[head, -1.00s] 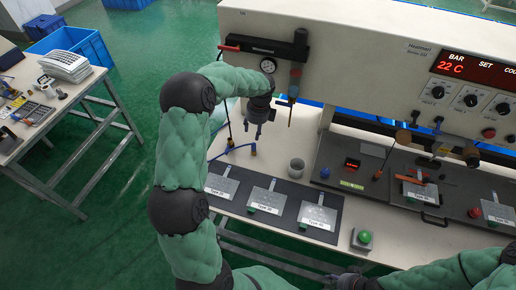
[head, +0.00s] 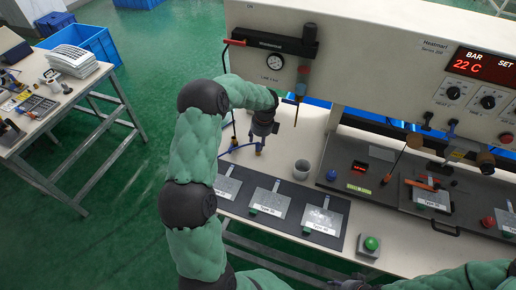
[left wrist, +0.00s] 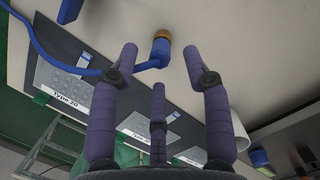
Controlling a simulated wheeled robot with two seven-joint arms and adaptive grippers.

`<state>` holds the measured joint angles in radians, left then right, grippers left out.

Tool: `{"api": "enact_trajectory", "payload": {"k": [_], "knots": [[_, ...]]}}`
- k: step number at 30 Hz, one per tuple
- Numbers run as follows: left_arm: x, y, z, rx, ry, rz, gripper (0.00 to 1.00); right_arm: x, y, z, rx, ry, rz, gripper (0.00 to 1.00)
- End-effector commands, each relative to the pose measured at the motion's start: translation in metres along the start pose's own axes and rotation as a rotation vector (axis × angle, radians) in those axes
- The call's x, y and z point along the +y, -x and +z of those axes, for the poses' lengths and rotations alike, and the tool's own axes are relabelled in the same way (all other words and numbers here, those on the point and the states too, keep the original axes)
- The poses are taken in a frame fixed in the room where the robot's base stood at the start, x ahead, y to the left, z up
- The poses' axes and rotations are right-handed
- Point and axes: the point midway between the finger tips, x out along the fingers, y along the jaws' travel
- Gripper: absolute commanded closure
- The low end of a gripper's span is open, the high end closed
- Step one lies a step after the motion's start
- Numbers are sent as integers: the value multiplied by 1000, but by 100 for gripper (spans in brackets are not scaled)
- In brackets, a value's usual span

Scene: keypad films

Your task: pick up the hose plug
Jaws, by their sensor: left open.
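The hose plug (left wrist: 160,50) is a blue fitting with a brass end on a blue hose. In the left wrist view it lies on the pale bench top, just beyond and between my open fingertips. In the head view the hose plug (head: 259,149) shows small on the bench, left of the grey cup. My left gripper (head: 265,136) hangs just above it, open and empty; its spread fingers (left wrist: 160,62) show in the left wrist view, apart from the plug. My right gripper (head: 350,285) shows only as a dark part at the bottom edge.
A grey cup (head: 301,169) stands right of the plug. A dark mat (head: 282,212) with several film cards lies in front. The machine panel (head: 375,60) with a gauge (head: 274,62) rises behind.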

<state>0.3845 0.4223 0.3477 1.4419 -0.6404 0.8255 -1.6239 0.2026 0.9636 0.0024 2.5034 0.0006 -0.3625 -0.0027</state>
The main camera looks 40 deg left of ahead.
Motion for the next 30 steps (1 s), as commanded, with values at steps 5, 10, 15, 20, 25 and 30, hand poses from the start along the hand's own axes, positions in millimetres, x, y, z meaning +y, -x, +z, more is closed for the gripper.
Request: {"api": "enact_trajectory", "payload": {"k": [5, 10, 15, 20, 25, 30], "knots": [[1, -28, 0, 1, -1, 2, 52, 2, -7, 0, 0, 0, 0, 54], [0, -35, 1, 0, -1, -2, 52, 3, -8, 0, 0, 0, 0, 54], [0, -35, 0, 0, -1, -1, 60, 3, -7, 0, 0, 0, 0, 54], [0, -35, 0, 0, -1, -1, 100, 3, -7, 0, 0, 0, 0, 54], [0, -34, 1, 0, -1, -1, 100, 3, -7, 0, 0, 0, 0, 54], [0, -34, 1, 0, -1, -2, 100, 3, -7, 0, 0, 0, 0, 54]]}}
